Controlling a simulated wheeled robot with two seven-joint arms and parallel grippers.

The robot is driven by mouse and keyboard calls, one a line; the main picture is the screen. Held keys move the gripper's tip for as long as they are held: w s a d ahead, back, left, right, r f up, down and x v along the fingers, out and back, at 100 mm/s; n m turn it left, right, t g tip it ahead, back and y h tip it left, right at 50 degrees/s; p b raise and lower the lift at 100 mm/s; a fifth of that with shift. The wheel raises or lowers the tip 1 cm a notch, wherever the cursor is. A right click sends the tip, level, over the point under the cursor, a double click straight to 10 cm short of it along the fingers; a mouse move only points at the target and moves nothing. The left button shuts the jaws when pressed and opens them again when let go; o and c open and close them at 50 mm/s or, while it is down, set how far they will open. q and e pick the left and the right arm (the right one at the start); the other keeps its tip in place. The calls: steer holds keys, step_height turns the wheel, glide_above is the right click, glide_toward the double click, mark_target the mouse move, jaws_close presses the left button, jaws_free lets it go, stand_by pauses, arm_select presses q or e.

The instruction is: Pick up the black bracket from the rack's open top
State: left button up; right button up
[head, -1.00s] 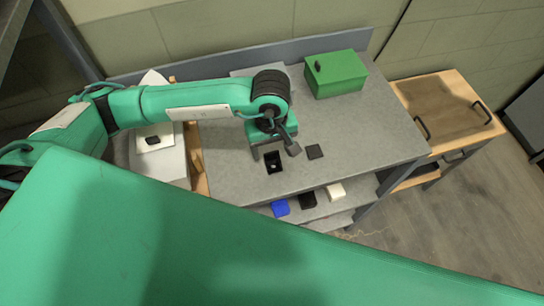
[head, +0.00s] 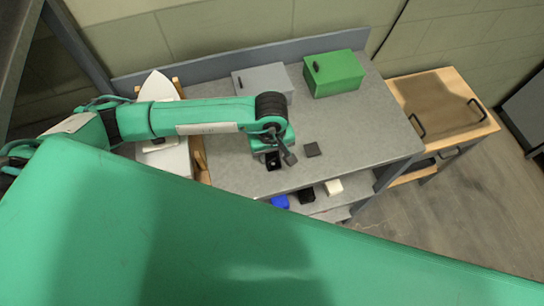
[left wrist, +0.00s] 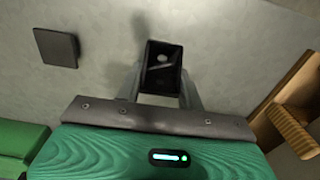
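The black bracket (head: 273,161) lies on the grey open top of the rack (head: 345,125), near its front edge. In the left wrist view the bracket (left wrist: 162,68) looks like a small dark open box shape with a pale round spot. My left gripper (head: 274,152) is right over it, pointing down. In the left wrist view the two fingers of my left gripper (left wrist: 160,85) are spread, one on each side of the bracket's near end. Whether they touch it cannot be told. My right gripper is not in view.
A flat dark square (head: 312,149) lies right of the bracket. A green box (head: 335,75) and a grey box (head: 263,80) stand at the back. Blue (head: 280,201), black (head: 307,195) and white (head: 334,187) pieces sit on the shelf below. The top's right side is clear.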

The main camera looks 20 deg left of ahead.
arm_select(q)
steer(key=shift+c, duration=1)
steer(key=shift+r, duration=0.2)
